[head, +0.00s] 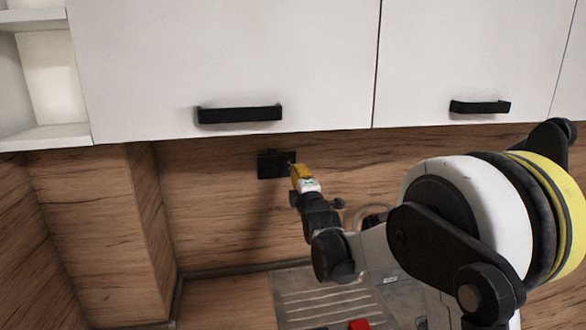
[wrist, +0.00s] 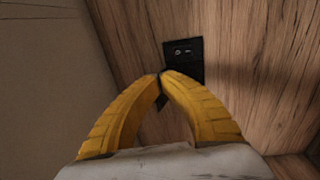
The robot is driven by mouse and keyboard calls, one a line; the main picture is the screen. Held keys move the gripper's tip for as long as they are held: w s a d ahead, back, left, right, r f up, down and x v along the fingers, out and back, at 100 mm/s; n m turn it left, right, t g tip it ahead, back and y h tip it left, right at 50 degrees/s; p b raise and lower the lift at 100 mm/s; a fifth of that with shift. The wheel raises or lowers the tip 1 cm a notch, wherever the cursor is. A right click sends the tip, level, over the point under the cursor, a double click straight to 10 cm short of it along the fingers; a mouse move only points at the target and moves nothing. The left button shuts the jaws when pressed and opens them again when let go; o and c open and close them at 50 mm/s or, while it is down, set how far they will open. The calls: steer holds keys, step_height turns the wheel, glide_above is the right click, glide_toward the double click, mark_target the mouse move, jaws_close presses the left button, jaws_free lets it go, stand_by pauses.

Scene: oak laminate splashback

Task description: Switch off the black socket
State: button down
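The black socket (head: 270,164) is fixed to the wood splashback, just below the left wall cabinet. In the wrist view the socket (wrist: 184,58) shows above and slightly right of my fingertips, with small pale marks on its face; part of it is hidden behind the fingers. My gripper (head: 294,167) is at the socket's right edge in the head view. In the wrist view its yellow fingers (wrist: 162,74) meet at the tips, with nothing seen between them. I cannot tell whether the tips touch the socket.
White wall cabinets with black handles (head: 240,114) hang right above the socket. A wood-clad corner column (head: 95,235) stands to the left. Below are a metal sink drainer (head: 325,297), a tap partly hidden by my arm, and a red item (head: 360,325).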

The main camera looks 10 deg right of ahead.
steer(key=shift+s+f, duration=0.1)
steer(key=shift+s, duration=0.1)
steer(key=shift+s, duration=0.1)
steer(key=shift+s, duration=0.1)
steer(key=s+f+m+g+b, duration=0.4)
steer(key=s+f, duration=0.5)
steer(key=s, duration=0.5)
steer(key=s+f+m+g+b, duration=0.4)
steer(key=s+f+m, duration=0.4)
steer(key=s, duration=0.7)
steer(key=s+f+m+g+b, duration=0.4)
steer(key=s+f, duration=0.6)
steer(key=s, duration=0.4)
steer(key=shift+s+f+m+b, duration=0.35)
steer(key=shift+m+b, duration=0.15)
steer(key=shift+m, duration=0.5)
steer(key=shift+w+d, duration=0.1)
